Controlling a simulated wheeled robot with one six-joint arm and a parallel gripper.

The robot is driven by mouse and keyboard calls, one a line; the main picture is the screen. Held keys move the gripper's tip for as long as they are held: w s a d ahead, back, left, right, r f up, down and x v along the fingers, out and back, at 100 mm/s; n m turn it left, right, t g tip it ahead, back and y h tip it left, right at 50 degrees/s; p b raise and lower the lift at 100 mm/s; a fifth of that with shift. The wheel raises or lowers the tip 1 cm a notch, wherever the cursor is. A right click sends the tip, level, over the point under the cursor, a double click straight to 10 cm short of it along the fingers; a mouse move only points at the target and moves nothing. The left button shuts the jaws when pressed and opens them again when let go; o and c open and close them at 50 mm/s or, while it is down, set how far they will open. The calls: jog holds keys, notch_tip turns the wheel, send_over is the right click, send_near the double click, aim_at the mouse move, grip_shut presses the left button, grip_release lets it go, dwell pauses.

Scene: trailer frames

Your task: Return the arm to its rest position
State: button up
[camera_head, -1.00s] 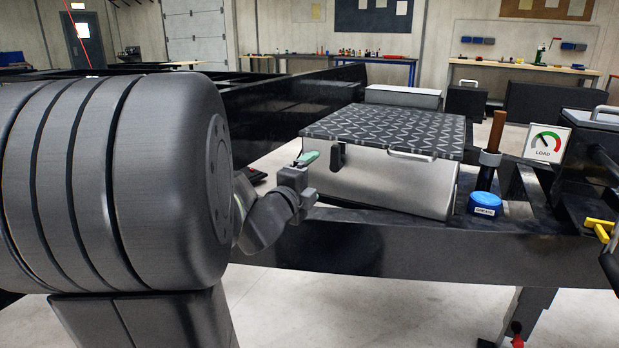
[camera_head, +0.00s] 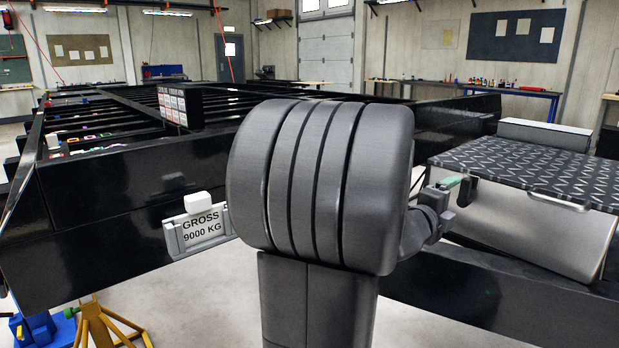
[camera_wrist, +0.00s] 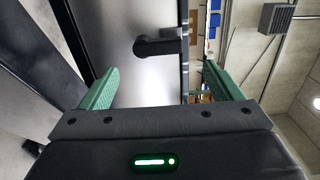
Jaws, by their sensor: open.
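My gripper (camera_head: 455,186) shows at the right in the head view, beside the large dark body of my arm, close to the near left corner of a metal toolbox (camera_head: 540,232) with a dark tread-plate lid (camera_head: 525,165). In the wrist view its two green fingers (camera_wrist: 160,90) stand wide apart with nothing between them. Beyond them is the toolbox's silvery face with a black latch or handle (camera_wrist: 158,46). Whether a finger touches the box cannot be told. Much of my arm is folded behind its own thick part.
The black trailer frame (camera_head: 110,205) runs across the view, with a "GROSS 9000 KG" plate (camera_head: 202,228) on its near side. A yellow stand (camera_head: 100,322) and a blue item (camera_head: 40,328) are at lower left. Open floor (camera_head: 200,300) lies in front of the frame.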

aim_at(464, 194)
jog(key=b+x, duration=0.1)
jog(key=x, duration=0.7)
jog(key=shift+d, duration=0.1)
